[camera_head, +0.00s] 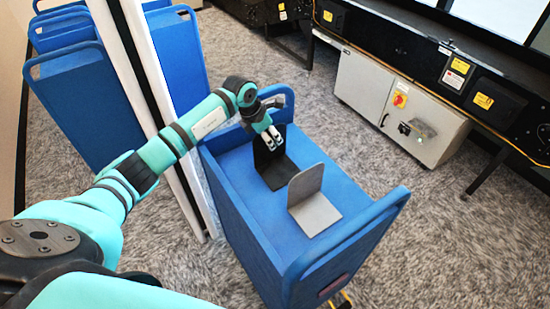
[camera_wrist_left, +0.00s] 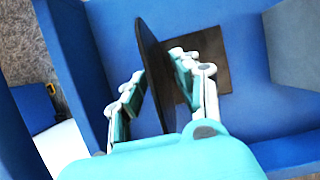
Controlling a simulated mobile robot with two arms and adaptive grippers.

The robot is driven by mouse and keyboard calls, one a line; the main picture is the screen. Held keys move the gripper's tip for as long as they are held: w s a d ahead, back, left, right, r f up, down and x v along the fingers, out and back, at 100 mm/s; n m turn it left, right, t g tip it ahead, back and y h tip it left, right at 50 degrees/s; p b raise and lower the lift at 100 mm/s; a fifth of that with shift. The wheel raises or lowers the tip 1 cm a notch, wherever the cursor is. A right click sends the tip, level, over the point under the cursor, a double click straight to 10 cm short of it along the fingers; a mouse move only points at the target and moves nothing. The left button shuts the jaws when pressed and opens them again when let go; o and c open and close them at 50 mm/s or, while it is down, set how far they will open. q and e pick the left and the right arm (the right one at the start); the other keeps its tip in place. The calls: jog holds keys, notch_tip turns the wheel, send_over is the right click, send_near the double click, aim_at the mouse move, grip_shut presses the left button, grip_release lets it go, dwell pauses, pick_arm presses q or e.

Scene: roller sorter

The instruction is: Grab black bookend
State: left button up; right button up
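The black bookend (camera_head: 283,177) stands on the blue cart's top, with its upright plate toward the back and its flat base toward the grey bookend. It also shows in the left wrist view (camera_wrist_left: 149,38), with the plate seen nearly edge-on. My left gripper (camera_head: 272,141) is over the upright plate. In the left wrist view my left gripper (camera_wrist_left: 157,66) is open, with one finger on each side of the plate. A gap shows between the left finger and the plate. The right finger is nearer; contact cannot be told. My right gripper is not in view.
The grey bookend (camera_head: 315,206) stands in front of the black one on the same blue cart (camera_head: 250,215), which has raised edges and end handles. Several other blue carts (camera_head: 85,105) stand at left beside a white post (camera_head: 160,90). A control cabinet (camera_head: 385,100) is at right.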

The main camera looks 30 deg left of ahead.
pick_arm(q)
jog(key=shift+f, duration=0.25)
dwell(0.4)
grip_shut()
jog(key=shift+r, duration=0.1)
dwell(0.4)
